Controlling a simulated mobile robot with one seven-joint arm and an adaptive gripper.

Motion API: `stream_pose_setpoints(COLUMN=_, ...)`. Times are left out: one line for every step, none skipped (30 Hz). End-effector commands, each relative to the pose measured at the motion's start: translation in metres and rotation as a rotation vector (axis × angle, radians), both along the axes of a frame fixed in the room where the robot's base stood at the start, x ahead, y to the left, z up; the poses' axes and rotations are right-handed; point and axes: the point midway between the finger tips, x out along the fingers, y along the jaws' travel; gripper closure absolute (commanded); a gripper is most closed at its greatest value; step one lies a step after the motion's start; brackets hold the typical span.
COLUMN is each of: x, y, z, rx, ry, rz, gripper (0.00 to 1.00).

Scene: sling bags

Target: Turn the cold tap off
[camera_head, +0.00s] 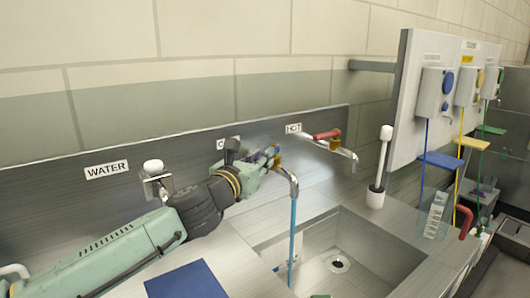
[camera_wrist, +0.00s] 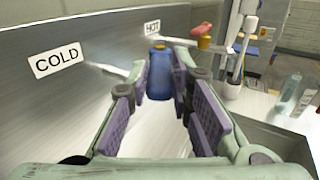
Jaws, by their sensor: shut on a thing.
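The cold tap shows its spout (camera_head: 290,179) in the head view, with a blue stream of water (camera_head: 293,235) running down into the sink. My gripper (camera_head: 269,158) is at the tap's body, just behind the spout, and hides much of it. In the wrist view, the blue handle (camera_wrist: 160,74) of the cold tap lies between the fingers of my gripper (camera_wrist: 164,90), which is shut on it. The COLD label (camera_wrist: 56,60) is on the wall panel to the left; in the head view my arm partly hides it.
The hot tap (camera_head: 325,140) with a red handle is to the right. The metal sink (camera_head: 375,240) lies below. A white brush in a holder (camera_head: 376,192) stands at the sink's back right. A WATER label (camera_head: 107,170) and white-knobbed fitting (camera_head: 154,170) are left. Dispensers (camera_head: 435,92) hang right.

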Motion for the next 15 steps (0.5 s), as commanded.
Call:
stream_pose_setpoints(x=0.0018, y=0.0049, z=0.002, rx=0.005, ry=0.001, rz=-0.017, gripper=1.0)
stream_pose_setpoints(x=0.0024, y=0.0055, z=0.0014, rx=0.004, ry=0.002, rz=-0.032, gripper=1.0)
stream_pose_setpoints(x=0.0028, y=0.0061, z=0.0012, rx=0.004, ry=0.002, rz=-0.05, gripper=1.0)
stream_pose_setpoints(x=0.0032, y=0.0071, z=0.0013, rx=0.004, ry=0.002, rz=-0.061, gripper=1.0)
stream_pose_setpoints(x=0.0037, y=0.008, z=0.0009, rx=0.004, ry=0.002, rz=-0.071, gripper=1.0)
stream_pose_setpoints(x=0.004, y=0.0085, z=0.0005, rx=0.004, ry=0.001, rz=-0.084, gripper=1.0)
stream_pose_setpoints(x=0.0042, y=0.0086, z=0.0006, rx=0.004, ry=0.0, rz=-0.093, gripper=1.0)
stream_pose_setpoints(x=0.0045, y=0.0092, z=0.0006, rx=0.004, ry=0.0, rz=-0.1, gripper=1.0)
stream_pose_setpoints(x=0.005, y=0.0097, z=0.0002, rx=0.004, ry=0.001, rz=-0.108, gripper=1.0)
stream_pose_setpoints(x=0.0051, y=0.0098, z=0.0, rx=0.003, ry=0.001, rz=-0.115, gripper=1.0)
stream_pose_setpoints(x=0.0052, y=0.0099, z=-0.0002, rx=0.003, ry=0.001, rz=-0.12, gripper=1.0)
stream_pose_setpoints(x=0.0053, y=0.01, z=-0.0003, rx=0.003, ry=0.001, rz=-0.125, gripper=1.0)
stream_pose_setpoints(x=0.0054, y=0.0099, z=-0.0003, rx=0.003, ry=0.001, rz=-0.128, gripper=1.0)
stream_pose_setpoints(x=0.0054, y=0.0099, z=-0.0002, rx=0.002, ry=0.0, rz=-0.131, gripper=1.0)
stream_pose_setpoints(x=0.0054, y=0.01, z=-0.0003, rx=0.002, ry=0.0, rz=-0.133, gripper=1.0)
